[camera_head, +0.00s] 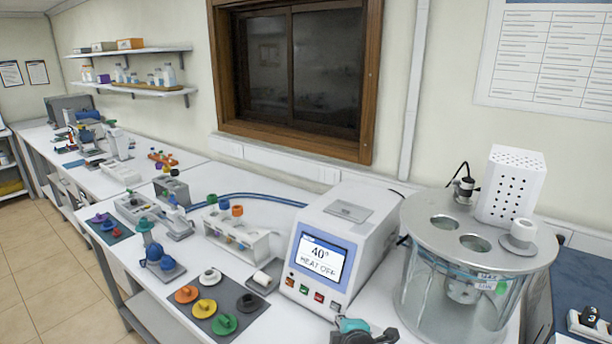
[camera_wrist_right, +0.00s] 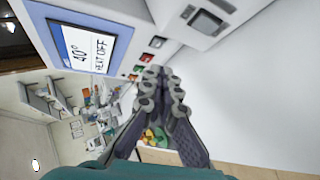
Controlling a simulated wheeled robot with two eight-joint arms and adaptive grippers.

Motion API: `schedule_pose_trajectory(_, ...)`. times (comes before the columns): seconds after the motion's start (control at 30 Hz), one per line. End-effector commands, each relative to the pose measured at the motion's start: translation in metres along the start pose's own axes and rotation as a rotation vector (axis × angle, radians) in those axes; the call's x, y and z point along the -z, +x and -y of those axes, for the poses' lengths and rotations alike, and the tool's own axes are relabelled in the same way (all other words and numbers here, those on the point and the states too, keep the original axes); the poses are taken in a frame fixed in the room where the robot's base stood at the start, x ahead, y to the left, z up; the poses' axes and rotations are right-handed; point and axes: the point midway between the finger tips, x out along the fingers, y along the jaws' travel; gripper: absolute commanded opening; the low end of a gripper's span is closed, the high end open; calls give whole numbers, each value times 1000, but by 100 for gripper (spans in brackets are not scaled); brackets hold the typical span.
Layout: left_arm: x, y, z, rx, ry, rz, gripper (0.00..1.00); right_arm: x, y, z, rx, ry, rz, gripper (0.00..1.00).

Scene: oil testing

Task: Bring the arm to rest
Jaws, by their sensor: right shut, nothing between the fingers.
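My right gripper (camera_head: 364,332) shows at the bottom edge of the head view, just in front of the white heating unit (camera_head: 335,245), with teal and dark grey parts visible. In the right wrist view its two dark fingers (camera_wrist_right: 163,74) come together at the tips, with nothing between them. The fingertips show close to the unit's coloured buttons in that view. The rest of the right arm is cut off by the frame edge. My left gripper is in neither view.
A round glass bath (camera_head: 425,285) with a metal lid stands right of the unit, whose screen (camera_head: 320,258) reads 40° and HEAT OFF. A tube rack (camera_head: 235,240) and a dark mat with coloured stoppers (camera_head: 223,324) lie to its left. Little bench is free in front.

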Motion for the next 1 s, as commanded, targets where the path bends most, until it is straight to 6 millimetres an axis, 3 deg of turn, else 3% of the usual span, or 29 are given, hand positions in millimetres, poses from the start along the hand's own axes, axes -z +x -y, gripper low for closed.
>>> schedule_pose_trajectory(0.1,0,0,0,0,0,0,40,-34,-46,20,76,385,66,0)
schedule_pose_trajectory(0.3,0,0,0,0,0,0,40,-70,-113,69,159,1008,208,0)
schedule_pose_trajectory(0.5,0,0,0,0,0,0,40,-84,-151,106,184,1398,320,0)
schedule_pose_trajectory(0.67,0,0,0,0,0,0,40,-86,-160,116,186,1500,352,0)
schedule_pose_trajectory(1.0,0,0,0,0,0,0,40,-86,-160,116,186,1502,352,0)
